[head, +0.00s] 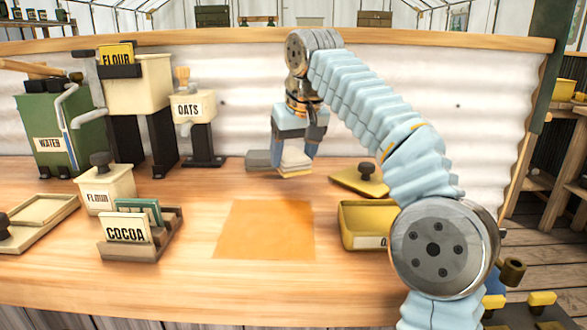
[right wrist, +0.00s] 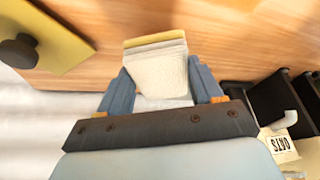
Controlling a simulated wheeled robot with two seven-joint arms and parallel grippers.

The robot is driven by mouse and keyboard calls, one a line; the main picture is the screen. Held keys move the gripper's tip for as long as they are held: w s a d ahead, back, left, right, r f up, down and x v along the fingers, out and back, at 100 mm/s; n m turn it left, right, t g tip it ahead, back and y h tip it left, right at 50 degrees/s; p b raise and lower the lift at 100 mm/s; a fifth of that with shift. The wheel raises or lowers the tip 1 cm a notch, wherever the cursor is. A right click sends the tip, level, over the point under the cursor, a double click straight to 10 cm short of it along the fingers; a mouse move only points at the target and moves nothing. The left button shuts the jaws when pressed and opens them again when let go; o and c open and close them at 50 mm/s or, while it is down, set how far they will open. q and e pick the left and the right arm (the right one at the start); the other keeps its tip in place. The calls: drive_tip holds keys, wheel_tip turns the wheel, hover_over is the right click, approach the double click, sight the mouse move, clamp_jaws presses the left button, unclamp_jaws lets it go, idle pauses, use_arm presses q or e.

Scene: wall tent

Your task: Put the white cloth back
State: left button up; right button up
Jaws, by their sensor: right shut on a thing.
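The white cloth (head: 296,158) is a folded, layered pad with a yellowish layer along its lower edge. It also shows in the right wrist view (right wrist: 160,76), between two blue fingers. My right gripper (head: 297,148) points down and is shut on the cloth, near the back of the wooden counter. I cannot tell whether the cloth touches the counter. A flat grey object (head: 261,160) lies just left of the cloth, partly hidden by the gripper. My left gripper is not in view.
An orange square (head: 265,229) lies flat on the counter (head: 190,275). A yellow open box (head: 362,213) and a knobbed yellow lid (head: 345,181) are to its right. The COCOA rack (head: 127,250), FLOUR canister (head: 106,190) and OATS dispenser (head: 190,107) stand left.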

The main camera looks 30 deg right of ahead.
sight(296, 157)
drive_tip(key=shift+w+d+f, duration=0.1)
drive_tip(key=shift+w+f, duration=0.05)
drive_tip(key=shift+f, duration=0.8)
drive_tip(key=shift+w+d+f, duration=0.1)
drive_tip(key=shift+f, duration=0.85)
drive_tip(key=shift+f, duration=0.15)
drive_tip(key=o, duration=1.3)
drive_tip(key=shift+s+r, duration=0.1)
drive_tip(key=shift+r, duration=0.45)
drive_tip(key=v, duration=0.6)
drive_tip(key=shift+s+r, duration=0.2)
drive_tip(key=shift+r, duration=0.1)
